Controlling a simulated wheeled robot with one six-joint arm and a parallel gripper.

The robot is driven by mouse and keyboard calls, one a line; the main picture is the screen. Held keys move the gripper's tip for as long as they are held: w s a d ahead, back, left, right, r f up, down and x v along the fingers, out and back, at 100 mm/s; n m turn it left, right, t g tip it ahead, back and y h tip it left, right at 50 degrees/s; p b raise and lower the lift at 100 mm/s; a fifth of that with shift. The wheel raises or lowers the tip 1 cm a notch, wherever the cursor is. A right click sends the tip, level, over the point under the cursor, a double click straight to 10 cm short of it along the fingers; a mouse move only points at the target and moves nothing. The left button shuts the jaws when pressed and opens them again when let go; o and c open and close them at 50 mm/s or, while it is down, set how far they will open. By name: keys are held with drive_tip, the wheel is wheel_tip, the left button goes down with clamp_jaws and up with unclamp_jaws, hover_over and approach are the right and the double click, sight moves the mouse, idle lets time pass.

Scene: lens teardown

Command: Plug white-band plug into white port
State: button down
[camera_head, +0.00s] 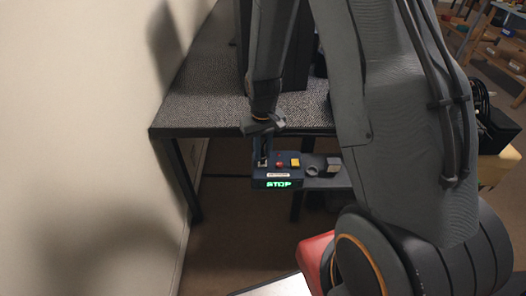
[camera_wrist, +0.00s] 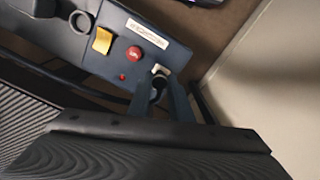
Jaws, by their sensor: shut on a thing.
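My gripper (camera_wrist: 160,98) points at a dark blue box (camera_wrist: 118,48), its two fingers at the box's end beside the red button. It is shut on a small dark piece with a whitish part (camera_wrist: 160,70), which looks like the white-band plug. The fingers hide most of it, and I cannot tell whether it is seated in a port. In the head view, my gripper (camera_head: 262,150) reaches down to the left end of the box (camera_head: 261,172). I cannot make out the white port apart from the whitish part.
A dark speckled table (camera_head: 200,113) stands behind; a pale wall (camera_head: 80,130) is close on the left.

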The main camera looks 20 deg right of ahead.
sight(263, 155)
drive_tip(key=shift+f, duration=0.6)
drive_tip(key=c, duration=1.5)
unclamp_jaws()
drive_tip(key=shift+c, duration=0.2)
drive_tip(key=shift+r, duration=0.15)
wheel_tip(263, 155, up, 6)
drive_tip(key=shift+r+b, duration=0.2)
drive_tip(key=shift+b, duration=0.3)
drive_tip(key=shift+r, duration=0.6)
